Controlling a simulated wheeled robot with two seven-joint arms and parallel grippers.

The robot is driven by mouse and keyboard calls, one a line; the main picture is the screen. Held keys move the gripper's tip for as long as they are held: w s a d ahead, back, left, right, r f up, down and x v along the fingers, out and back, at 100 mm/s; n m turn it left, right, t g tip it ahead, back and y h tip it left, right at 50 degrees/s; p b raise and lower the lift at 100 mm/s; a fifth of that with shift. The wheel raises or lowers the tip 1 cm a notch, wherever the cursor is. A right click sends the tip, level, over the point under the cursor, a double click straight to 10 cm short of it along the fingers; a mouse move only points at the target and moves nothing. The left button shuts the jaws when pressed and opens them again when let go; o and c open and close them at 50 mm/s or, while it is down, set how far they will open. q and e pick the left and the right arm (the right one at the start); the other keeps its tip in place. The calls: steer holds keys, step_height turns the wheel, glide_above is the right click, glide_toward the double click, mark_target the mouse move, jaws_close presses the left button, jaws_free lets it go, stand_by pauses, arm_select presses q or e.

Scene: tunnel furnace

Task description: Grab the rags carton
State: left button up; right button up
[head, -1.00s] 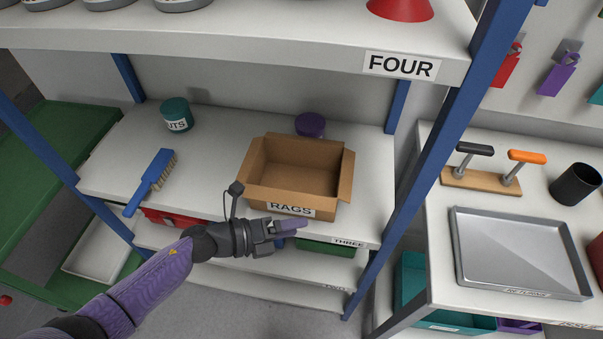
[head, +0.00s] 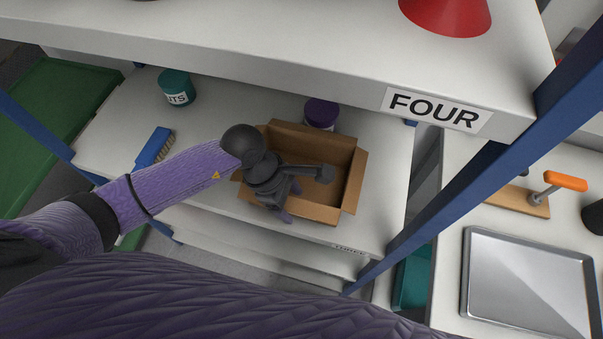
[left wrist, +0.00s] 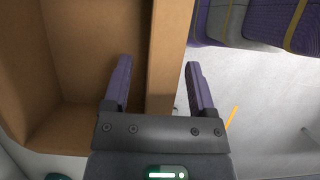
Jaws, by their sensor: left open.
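The rags carton (head: 356,182) is an open brown cardboard box on the middle shelf, upright and empty as far as I can see. My left gripper (head: 290,203) is over its near side and hides its front label. In the left wrist view my left gripper (left wrist: 158,82) is open, with the wall of the carton (left wrist: 164,50) between its purple fingers. One finger is on the inside of the carton and the other on the outside. I cannot tell whether either finger touches the wall. My right gripper is not in view.
A purple-lidded jar (head: 321,113) stands right behind the carton. A teal tub (head: 176,88) and a blue brush (head: 154,147) are to the left on the shelf. The shelf labelled FOUR (head: 440,107) overhangs above, and a blue post (head: 470,185) rises at the right.

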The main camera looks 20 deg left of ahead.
arm_select(q)
steer(key=shift+d+f, duration=0.25)
steer(key=shift+f, duration=0.3)
jaws_close()
